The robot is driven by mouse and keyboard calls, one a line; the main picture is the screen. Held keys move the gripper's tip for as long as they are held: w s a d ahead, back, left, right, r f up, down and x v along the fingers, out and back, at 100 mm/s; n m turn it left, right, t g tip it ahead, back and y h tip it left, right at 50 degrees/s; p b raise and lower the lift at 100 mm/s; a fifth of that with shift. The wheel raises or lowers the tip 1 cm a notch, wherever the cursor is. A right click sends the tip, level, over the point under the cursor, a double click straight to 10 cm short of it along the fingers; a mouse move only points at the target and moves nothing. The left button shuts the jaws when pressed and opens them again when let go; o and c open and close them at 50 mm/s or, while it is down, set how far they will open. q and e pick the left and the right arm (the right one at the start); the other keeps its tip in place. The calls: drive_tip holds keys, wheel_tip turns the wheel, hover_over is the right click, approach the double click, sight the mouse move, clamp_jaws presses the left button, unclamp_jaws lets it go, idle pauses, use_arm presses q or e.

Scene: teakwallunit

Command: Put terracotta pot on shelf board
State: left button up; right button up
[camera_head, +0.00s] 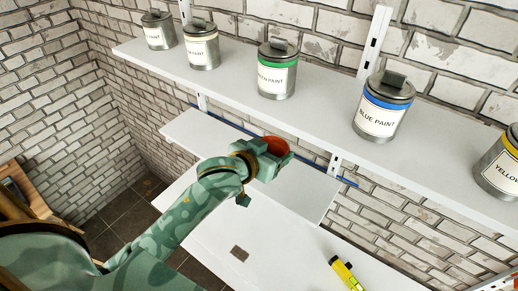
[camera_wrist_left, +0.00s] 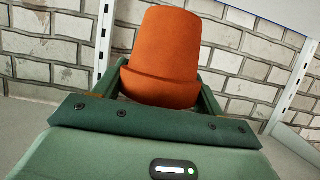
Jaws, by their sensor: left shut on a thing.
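The orange terracotta pot (camera_wrist_left: 165,55) is between the fingers of my left gripper (camera_wrist_left: 160,85) in the left wrist view, and the gripper is shut on it. In the head view, the pot (camera_head: 276,145) shows only in part behind my left gripper (camera_head: 272,155). The gripper and pot appear over the lower white shelf board (camera_head: 300,190); I cannot tell whether the pot touches it. My right gripper is not in view.
A higher white shelf (camera_head: 330,110) carries several paint cans, including a green one (camera_head: 277,72) and a blue one (camera_head: 385,105). A lower white surface (camera_head: 215,235) holds a yellow tool (camera_head: 346,274) and a small dark plate (camera_head: 239,253). A brick wall (camera_head: 145,130) stands behind.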

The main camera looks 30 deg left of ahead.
use_arm(q)
drive_tip(key=w+a+f, duration=0.1)
drive_tip(key=w+f, duration=0.1)
drive_tip(key=f, duration=0.1)
drive_tip(key=w+a+f, duration=0.2)
drive_tip(key=f, duration=0.2)
drive_tip(key=w+a+f, duration=0.2)
drive_tip(key=f, duration=0.1)
drive_tip(key=shift+w+a+f, duration=0.1)
drive_tip(key=shift+w+f, duration=0.1)
drive_tip(key=shift+w, duration=0.05)
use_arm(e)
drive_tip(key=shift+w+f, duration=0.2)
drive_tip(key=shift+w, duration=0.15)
use_arm(q)
drive_tip(key=shift+f+b, duration=0.15)
drive_tip(key=shift+b, duration=0.15)
drive_tip(key=o, duration=1)
drive_tip(key=shift+o, duration=0.2)
